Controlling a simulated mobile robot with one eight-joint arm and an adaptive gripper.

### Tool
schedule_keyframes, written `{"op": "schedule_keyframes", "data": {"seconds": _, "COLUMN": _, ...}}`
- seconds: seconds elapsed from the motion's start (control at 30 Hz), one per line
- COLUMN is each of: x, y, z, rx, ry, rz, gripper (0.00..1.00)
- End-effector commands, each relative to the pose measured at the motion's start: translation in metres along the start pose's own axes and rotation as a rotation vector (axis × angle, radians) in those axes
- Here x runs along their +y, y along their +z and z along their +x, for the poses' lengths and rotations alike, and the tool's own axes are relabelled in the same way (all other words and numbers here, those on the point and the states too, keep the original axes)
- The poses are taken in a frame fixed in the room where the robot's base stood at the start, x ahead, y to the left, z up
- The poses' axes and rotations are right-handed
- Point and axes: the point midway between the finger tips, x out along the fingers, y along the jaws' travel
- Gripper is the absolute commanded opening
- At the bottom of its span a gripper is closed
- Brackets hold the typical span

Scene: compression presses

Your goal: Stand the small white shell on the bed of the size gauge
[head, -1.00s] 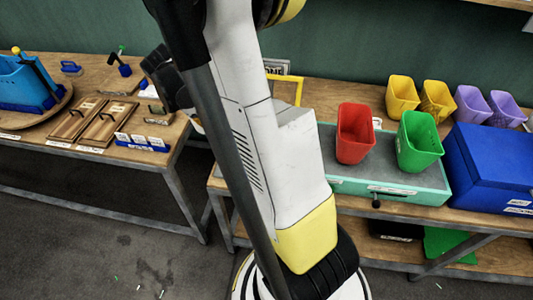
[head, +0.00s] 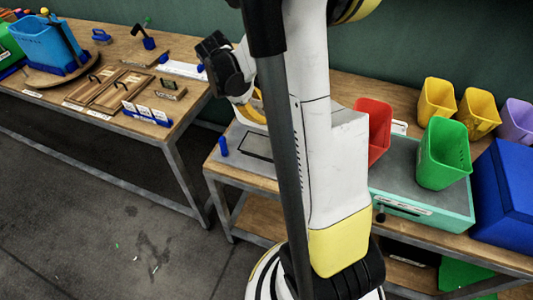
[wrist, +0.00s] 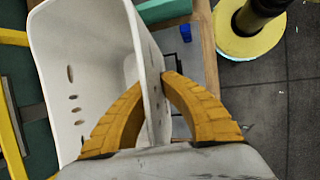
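The white shell (wrist: 85,75), an open bin with several small holes in its side, fills the upper left of the wrist view. My gripper (wrist: 154,82) is shut on its right wall, with one yellow finger inside and the other outside. I cannot tell whether the shell's base touches anything. In the head view, my arm hides the shell and the fingertips. A grey bed with a black rectangle outline (head: 255,145), apparently the size gauge, lies on the right bench beside my arm. Yellow bars (wrist: 12,125) show at the wrist view's left edge, partly behind the shell.
A blue peg (head: 223,146) stands at the bed's left edge. A red bin (head: 374,128) and a green bin (head: 444,155) stand right of my arm, near a blue box (head: 505,185). The left bench (head: 150,50) holds wooden trays and a blue bin. Open floor lies in front.

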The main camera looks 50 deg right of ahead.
Motion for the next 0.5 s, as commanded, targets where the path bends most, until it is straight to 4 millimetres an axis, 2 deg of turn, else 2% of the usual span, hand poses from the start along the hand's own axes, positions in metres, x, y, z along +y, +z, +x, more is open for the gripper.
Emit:
{"op": "schedule_keyframes", "data": {"seconds": 0.03, "x": -0.003, "y": -0.006, "z": 0.014, "rx": 0.000, "ry": 0.000, "rz": -0.001, "gripper": 0.00}}
{"op": "schedule_keyframes", "data": {"seconds": 0.27, "x": -0.008, "y": -0.015, "z": 0.035, "rx": 0.000, "ry": 0.000, "rz": 0.000, "gripper": 0.00}}
{"op": "schedule_keyframes", "data": {"seconds": 0.5, "x": -0.018, "y": -0.032, "z": 0.075, "rx": 0.000, "ry": 0.000, "rz": -0.001, "gripper": 0.00}}
